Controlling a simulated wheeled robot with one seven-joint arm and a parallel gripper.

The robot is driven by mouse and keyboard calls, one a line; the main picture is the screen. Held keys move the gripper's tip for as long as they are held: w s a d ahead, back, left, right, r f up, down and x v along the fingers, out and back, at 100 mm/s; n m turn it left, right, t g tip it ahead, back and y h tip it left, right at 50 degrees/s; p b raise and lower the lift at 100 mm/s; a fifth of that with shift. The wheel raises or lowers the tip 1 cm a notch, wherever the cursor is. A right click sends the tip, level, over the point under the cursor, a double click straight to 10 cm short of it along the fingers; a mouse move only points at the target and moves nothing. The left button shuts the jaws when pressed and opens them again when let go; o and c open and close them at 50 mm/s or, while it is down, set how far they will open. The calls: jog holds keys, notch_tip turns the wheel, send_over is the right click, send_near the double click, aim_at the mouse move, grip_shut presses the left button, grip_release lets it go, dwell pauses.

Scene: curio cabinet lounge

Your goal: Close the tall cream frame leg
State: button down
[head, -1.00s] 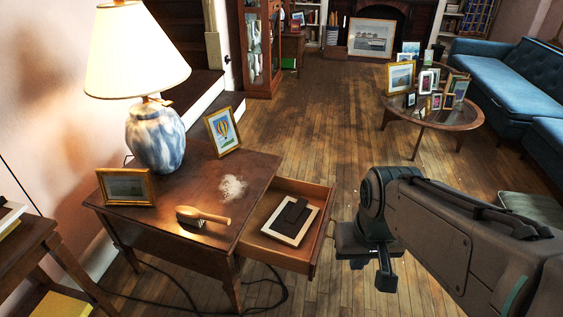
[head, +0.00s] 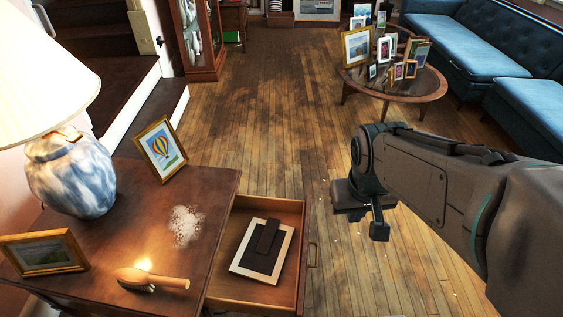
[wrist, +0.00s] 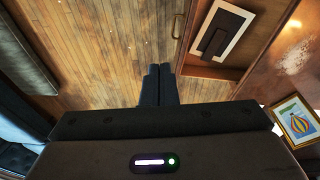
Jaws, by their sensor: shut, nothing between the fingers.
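A cream-framed picture frame (head: 263,250) lies face down in the open drawer (head: 236,286) of the brown side table. Its dark back and dark leg (head: 267,237) face up. The leg looks flat or nearly flat against the back; I cannot tell exactly. In the wrist view the frame (wrist: 234,32) and its leg (wrist: 216,36) show at the upper right. My gripper (head: 378,228) is to the right of the drawer, apart from it, over the floor. Its fingers (wrist: 158,84) are together and empty in the wrist view.
The side table top (head: 205,183) holds a lamp (head: 70,172), a balloon picture (head: 160,150), a gold-framed picture (head: 42,252), a brush (head: 150,279) and white powder (head: 186,225). A round table (head: 420,92) with several frames and a blue sofa (head: 460,55) stand beyond. The middle floor is clear.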

jog(key=w+d+f+n+t+h, duration=0.1)
jog(key=w+d+f+n, duration=0.15)
jog(key=w, duration=0.35)
jog(key=w+d+f+n+t+h, duration=0.1)
jog(key=w+d+f, duration=0.15)
jog(key=w, duration=0.35)
jog(key=n+y+b, duration=0.4)
jog(key=n+y, duration=0.6)
jog(key=y, duration=0.1)
send_near(268, 227)
jog(key=a, duration=0.1)
jog(key=w+a, duration=0.1)
jog(key=a, duration=0.1)
jog(key=shift+w+a+r+g, duration=0.15)
jog(key=shift+w+a+g, duration=0.15)
jog(key=f, duration=0.1)
jog(key=f+b, duration=0.1)
jog(key=shift+w+a+f, duration=0.2)
jog(key=shift+f, duration=0.05)
jog(key=shift+f+b, duration=0.35)
jog(key=shift+f, duration=0.45)
jog(key=shift+d, duration=0.1)
